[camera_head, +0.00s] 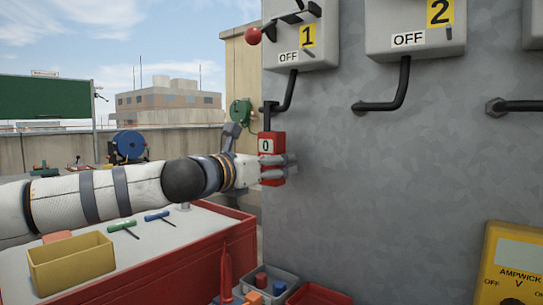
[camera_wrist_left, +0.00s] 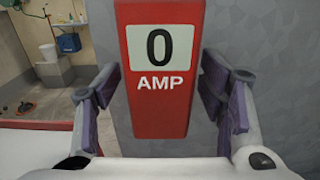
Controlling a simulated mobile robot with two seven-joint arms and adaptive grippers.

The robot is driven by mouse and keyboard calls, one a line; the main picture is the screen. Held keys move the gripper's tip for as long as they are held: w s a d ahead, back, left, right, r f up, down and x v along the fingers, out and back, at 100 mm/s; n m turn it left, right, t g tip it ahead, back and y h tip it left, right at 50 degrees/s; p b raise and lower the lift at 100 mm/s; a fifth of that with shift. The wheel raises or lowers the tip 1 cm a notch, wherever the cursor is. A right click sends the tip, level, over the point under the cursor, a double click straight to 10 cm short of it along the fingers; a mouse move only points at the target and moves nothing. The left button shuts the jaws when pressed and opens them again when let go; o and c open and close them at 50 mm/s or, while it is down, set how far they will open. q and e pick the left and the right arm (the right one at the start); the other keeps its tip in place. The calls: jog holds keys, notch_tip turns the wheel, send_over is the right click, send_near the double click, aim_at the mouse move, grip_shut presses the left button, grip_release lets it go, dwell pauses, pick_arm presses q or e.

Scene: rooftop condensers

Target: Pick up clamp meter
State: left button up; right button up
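The clamp meter (camera_head: 268,146) is a red upright body with a white "0" display, hanging by the grey wall at the end of a dark conduit. In the left wrist view the meter (camera_wrist_left: 162,112) fills the middle, with "AMP" below the display. My left gripper (camera_head: 283,168) reaches in from the left, its fingers at the meter's lower part. In the wrist view the fingers stand open on both sides of the meter, with a visible gap at the left and a smaller one at the right. My right gripper is not in view.
Grey switch boxes marked 1 (camera_head: 304,40) and 2 (camera_head: 415,25) are on the wall. A yellow Ampwick meter (camera_head: 515,248) is at lower right.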

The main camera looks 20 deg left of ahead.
aim_at(266, 145)
pick_arm(q)
jog(key=c, duration=1.2)
jog(key=shift+r, duration=0.15)
jog(key=shift+r, duration=0.3)
notch_tip(266, 145, up, 3)
jog(key=shift+s+p, duration=0.1)
jog(key=shift+p, duration=0.4)
jog(key=p+v, duration=0.1)
jog(key=v, duration=1.7)
jog(key=shift+p, duration=0.3)
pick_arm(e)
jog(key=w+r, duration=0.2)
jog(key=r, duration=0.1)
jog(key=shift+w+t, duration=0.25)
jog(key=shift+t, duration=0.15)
